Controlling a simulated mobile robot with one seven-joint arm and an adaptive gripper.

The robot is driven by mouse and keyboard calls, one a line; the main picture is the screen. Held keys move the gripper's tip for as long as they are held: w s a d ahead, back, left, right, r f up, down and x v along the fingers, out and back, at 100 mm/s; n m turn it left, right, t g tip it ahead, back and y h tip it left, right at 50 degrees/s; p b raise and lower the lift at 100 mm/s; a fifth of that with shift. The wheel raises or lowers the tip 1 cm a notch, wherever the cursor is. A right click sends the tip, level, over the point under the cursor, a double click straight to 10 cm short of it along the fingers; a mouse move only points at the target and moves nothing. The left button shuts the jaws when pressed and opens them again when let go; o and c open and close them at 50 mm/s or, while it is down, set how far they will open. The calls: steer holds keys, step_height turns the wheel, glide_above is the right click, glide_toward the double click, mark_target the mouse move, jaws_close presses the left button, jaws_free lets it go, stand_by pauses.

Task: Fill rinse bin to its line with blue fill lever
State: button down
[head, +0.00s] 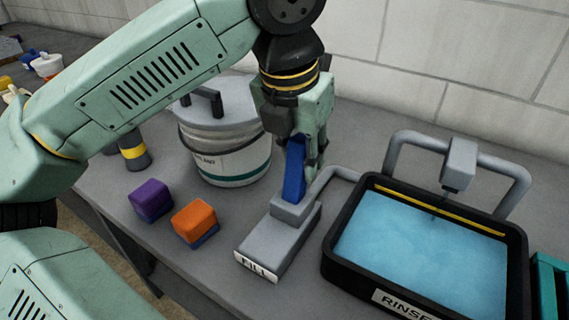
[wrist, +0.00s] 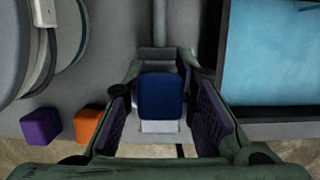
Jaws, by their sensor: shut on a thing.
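The blue fill lever (head: 294,170) stands up from a grey pedestal labelled FILL (head: 274,246). My gripper (head: 309,160) is shut on the lever from above. In the wrist view the blue lever end (wrist: 161,96) sits between my two fingers (wrist: 168,105). The black rinse bin (head: 428,296) is to the right of the pedestal and holds light blue liquid (head: 415,245). A yellow line (head: 430,208) runs along its back inner wall, and the liquid surface lies close below it. A grey spout (head: 459,163) hangs over the bin; I cannot clearly tell whether liquid is flowing.
A lidded white bucket (head: 228,160) stands behind and left of the lever. A purple block (head: 150,199) and an orange block (head: 194,221) lie left of the pedestal. A grey pipe (head: 332,178) links pedestal and bin. A teal container (head: 548,285) is at the right edge.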

steer(key=shift+s+a+f+t+b, duration=0.15)
steer(key=shift+f+t+b, duration=0.15)
steer(key=shift+b, duration=0.35)
steer(key=shift+s+a+r+h+b, duration=0.1)
steer(key=shift+s+a+h+b, duration=0.15)
steer(key=shift+h+b, duration=0.1)
steer(key=shift+s+r+t, duration=0.1)
steer(key=shift+r+t, duration=0.25)
steer(key=shift+t, duration=0.05)
steer(key=shift+d, duration=0.1)
steer(key=c, duration=1.3)
jaws_free()
steer(key=v, duration=1.2)
